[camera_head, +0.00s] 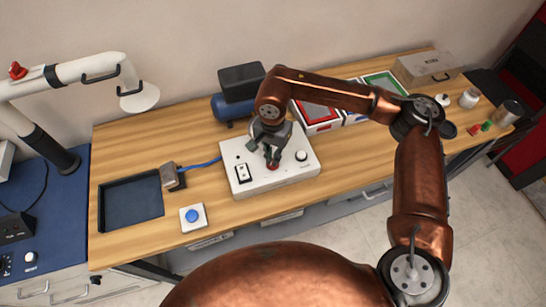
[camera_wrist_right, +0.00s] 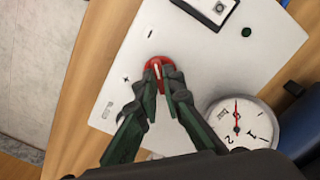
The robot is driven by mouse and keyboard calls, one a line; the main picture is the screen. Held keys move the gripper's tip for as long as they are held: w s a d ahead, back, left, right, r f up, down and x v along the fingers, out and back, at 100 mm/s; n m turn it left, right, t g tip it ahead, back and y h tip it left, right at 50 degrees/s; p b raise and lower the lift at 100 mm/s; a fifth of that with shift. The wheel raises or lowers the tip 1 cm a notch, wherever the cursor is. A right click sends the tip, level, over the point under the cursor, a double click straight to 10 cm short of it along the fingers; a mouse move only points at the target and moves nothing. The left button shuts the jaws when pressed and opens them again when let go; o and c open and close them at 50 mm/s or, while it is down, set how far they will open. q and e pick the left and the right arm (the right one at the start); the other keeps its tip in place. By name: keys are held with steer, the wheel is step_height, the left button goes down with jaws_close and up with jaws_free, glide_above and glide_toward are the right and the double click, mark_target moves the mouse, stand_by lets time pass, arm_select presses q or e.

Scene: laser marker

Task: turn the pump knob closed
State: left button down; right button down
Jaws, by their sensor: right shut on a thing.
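The pump knob is a red round knob (camera_wrist_right: 158,68) with a white pointer mark on the white pump box (camera_wrist_right: 115,95). In the head view the red knob (camera_head: 272,164) shows just below my right gripper (camera_head: 271,155), on the white box (camera_head: 290,177). My right gripper (camera_wrist_right: 158,78) is shut on the red knob, its two fingers on either side of the pointer grip. The fingers hide part of the knob. Printed marks lie beside the knob on the panel. My left gripper is not in view.
On the box are a rocker switch (camera_head: 242,173) and a pressure gauge (camera_wrist_right: 241,122). A blue tank (camera_head: 232,106) stands behind. A dark tray (camera_head: 133,202), a metal tool with blue hose (camera_head: 172,177) and a blue button (camera_head: 193,216) are left. Trays and jars stand right.

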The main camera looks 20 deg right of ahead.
steer(key=shift+r, duration=0.1)
steer(key=c, duration=2.1)
jaws_free()
step_height(320, 180, up, 12)
steer(key=shift+f, duration=0.1)
